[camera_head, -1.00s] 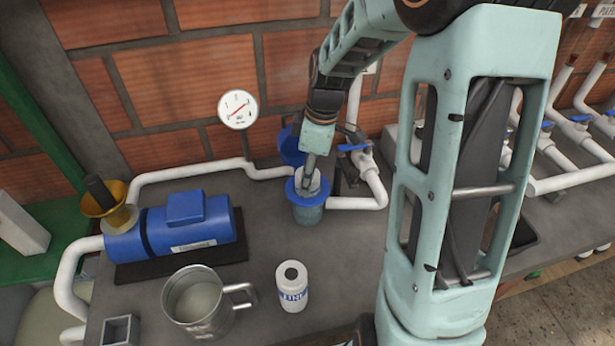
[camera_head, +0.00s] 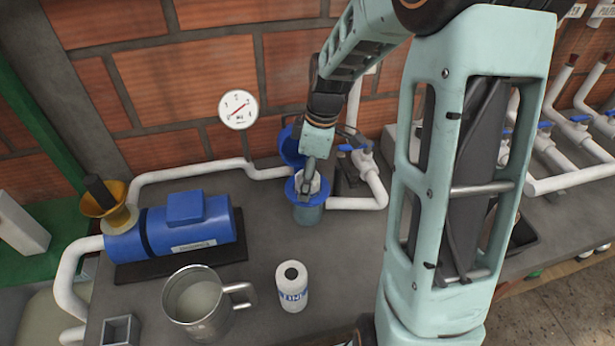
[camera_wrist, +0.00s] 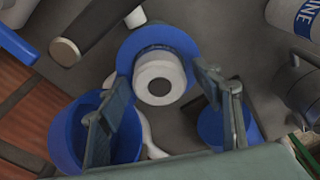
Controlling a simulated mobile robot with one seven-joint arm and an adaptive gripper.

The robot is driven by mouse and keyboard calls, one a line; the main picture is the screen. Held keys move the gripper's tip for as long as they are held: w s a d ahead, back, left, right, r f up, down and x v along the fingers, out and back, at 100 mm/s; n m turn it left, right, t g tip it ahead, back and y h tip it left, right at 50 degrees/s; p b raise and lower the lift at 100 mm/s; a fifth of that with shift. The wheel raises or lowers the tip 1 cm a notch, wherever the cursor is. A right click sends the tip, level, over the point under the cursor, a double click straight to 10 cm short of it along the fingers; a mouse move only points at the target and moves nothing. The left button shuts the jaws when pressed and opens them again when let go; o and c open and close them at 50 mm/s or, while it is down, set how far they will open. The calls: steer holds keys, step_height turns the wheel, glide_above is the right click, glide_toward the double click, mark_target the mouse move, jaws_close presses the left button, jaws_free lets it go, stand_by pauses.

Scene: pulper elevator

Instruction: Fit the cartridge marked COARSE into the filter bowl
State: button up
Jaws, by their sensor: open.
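The filter bowl (camera_head: 308,214) stands on the counter, with a blue rim ring (camera_wrist: 184,40) around its mouth. A white cartridge (camera_wrist: 160,74) with a round end hole is upright in that mouth, its top showing; how deep it sits I cannot tell. Its marking is hidden. My gripper (camera_head: 307,190) is directly above the bowl. In the wrist view its fingers (camera_wrist: 165,100) are spread on either side of the cartridge, apart from it. A second white cartridge (camera_head: 292,287), marked FINE, stands near the front of the counter.
The blue lid (camera_head: 291,146) is tilted open behind the bowl. A blue pump (camera_head: 175,225) lies to the left. A metal jug (camera_head: 197,305) stands at the front. White pipes and a blue-handled valve (camera_head: 352,147) are close to the right. Counter between bowl and FINE cartridge is clear.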

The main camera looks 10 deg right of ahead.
step_height(320, 180, up, 12)
steer(key=d, duration=0.1)
steer(key=shift+s+d, duration=0.35)
